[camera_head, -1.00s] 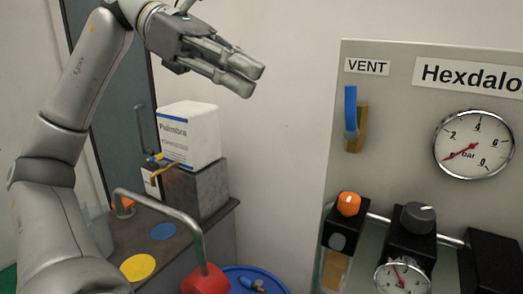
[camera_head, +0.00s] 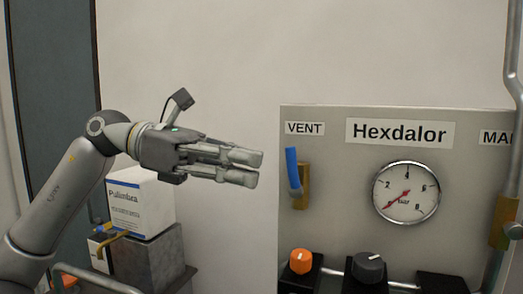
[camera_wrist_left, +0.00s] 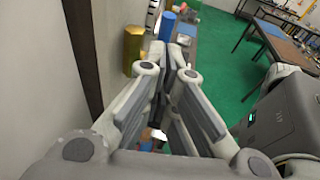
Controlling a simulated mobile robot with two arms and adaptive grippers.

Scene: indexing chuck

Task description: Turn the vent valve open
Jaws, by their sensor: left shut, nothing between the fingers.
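The vent valve is a brass body (camera_head: 303,187) with a blue lever (camera_head: 292,172), below the "VENT" label (camera_head: 304,128) at the panel's left edge. The lever stands almost upright. My left gripper (camera_head: 260,169) is to the left of the valve, pointing right, apart from it, empty and shut. In the left wrist view, the brass body (camera_wrist_left: 132,45) and the blue lever (camera_wrist_left: 167,25) show beyond the fingers (camera_wrist_left: 170,60). My right gripper is not in view.
The "Hexdalor" panel (camera_head: 340,215) carries a gauge (camera_head: 406,192), an orange knob (camera_head: 301,261) and a dark knob (camera_head: 369,267). A second brass valve (camera_head: 504,222) is at the right. A white box (camera_head: 140,203) sits on a grey block (camera_head: 150,262) below my left arm. Bare wall lies behind the gripper.

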